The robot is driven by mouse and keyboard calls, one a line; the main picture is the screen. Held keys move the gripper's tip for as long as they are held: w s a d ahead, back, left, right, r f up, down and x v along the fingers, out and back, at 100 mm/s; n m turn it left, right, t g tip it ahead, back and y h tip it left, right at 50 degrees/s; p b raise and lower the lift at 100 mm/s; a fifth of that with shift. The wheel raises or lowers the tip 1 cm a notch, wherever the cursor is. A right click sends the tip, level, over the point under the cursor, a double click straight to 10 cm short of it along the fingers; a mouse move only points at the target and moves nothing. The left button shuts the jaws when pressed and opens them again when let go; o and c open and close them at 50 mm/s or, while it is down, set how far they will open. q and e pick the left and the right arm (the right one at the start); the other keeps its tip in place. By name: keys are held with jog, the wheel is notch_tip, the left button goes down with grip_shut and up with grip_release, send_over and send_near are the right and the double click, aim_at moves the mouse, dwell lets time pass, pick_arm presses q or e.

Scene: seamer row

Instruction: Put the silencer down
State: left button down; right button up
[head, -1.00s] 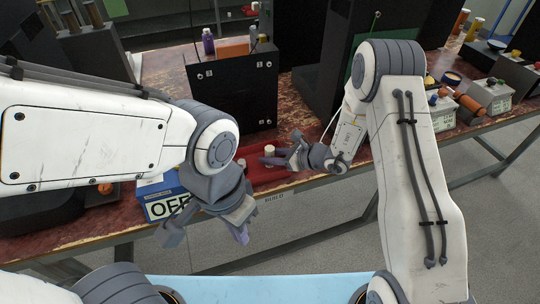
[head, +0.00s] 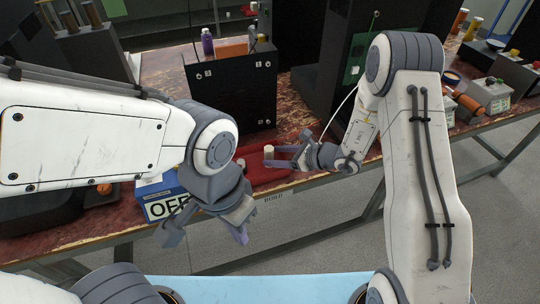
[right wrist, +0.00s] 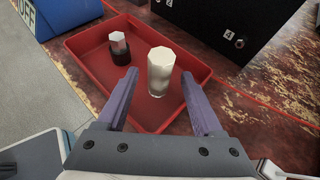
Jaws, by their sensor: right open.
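A pale cream faceted cylinder (right wrist: 160,72), which looks like the silencer, stands upright in the red tray (right wrist: 188,60). It also shows in the head view (head: 268,149). My right gripper (right wrist: 157,88) is open, with a finger on each side of the cylinder's near end in the picture and gaps between. A second, smaller piece with a white top and dark base (right wrist: 119,46) stands in the tray to the left. My left gripper (head: 206,234) hangs open and empty in front of the table edge.
A blue box marked OFF (head: 160,199) stands left of the tray. A black panel box (head: 235,88) with numbered marks stands behind it. Control boxes (head: 488,92) and an orange cylinder (head: 470,104) lie to the right. The tray's near part is bare.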

jog(key=v, duration=0.9)
jog(key=shift+s, duration=0.1)
